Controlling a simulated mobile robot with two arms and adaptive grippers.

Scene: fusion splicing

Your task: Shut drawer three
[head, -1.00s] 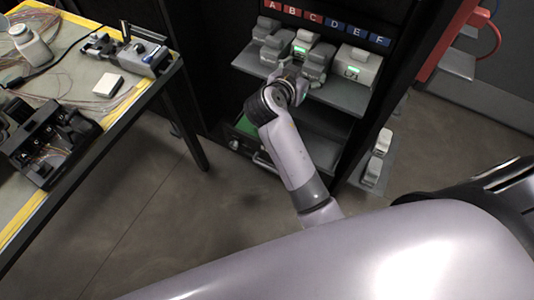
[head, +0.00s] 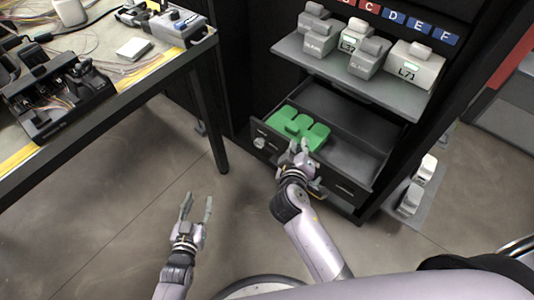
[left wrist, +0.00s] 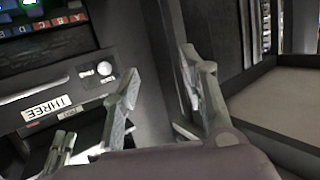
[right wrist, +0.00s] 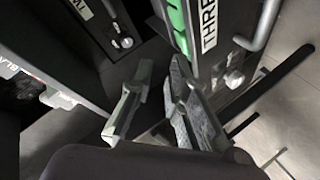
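Drawer three (head: 350,188) stands pulled out of the cabinet in the head view, with green pieces (head: 298,124) inside. Its label (left wrist: 47,110) reads THREE in the left wrist view. The front, with a bar handle (right wrist: 262,28) and round knob (right wrist: 235,78), also shows in the right wrist view. My right gripper (head: 300,149) is at the drawer's front edge and covers part of the front; its fingers are apart with nothing seen between them. I cannot tell whether it touches the drawer. My left gripper (head: 197,204) is open and empty, in front of the drawer to the left.
A shelf (head: 385,93) with several grey devices is above the drawer. A workbench (head: 110,98) with tools and fibres is at left, its leg (head: 209,115) near the drawer. Small devices sit on a low ledge (head: 425,193) at right. Floor before the cabinet is clear.

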